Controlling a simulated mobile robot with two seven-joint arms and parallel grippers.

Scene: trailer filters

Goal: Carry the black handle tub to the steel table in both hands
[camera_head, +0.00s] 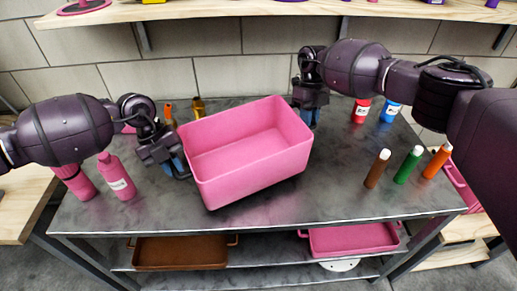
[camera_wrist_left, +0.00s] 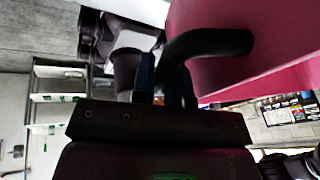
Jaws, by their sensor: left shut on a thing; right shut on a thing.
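The pink tub (camera_head: 245,165) is empty and sits askew over the middle of the steel table (camera_head: 335,190), its right end farther back. A black handle (camera_wrist_left: 208,43) on it shows in the left wrist view. My left gripper (camera_head: 178,166) is shut on this handle at the tub's left end; it also shows in the left wrist view (camera_wrist_left: 163,88). My right gripper (camera_head: 308,114) is shut at the tub's right end, on a handle hidden by the gripper. A dark shadow lies under the tub's front edge. I cannot tell whether its base touches the tabletop.
Pink bottles (camera_head: 117,176) stand at the table's left. Brown, green (camera_head: 409,165) and orange bottles stand at the right, with red and blue containers (camera_head: 389,111) behind. Small orange and gold items (camera_head: 198,107) stand behind the tub. Brown (camera_head: 180,252) and pink trays lie on the lower shelf.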

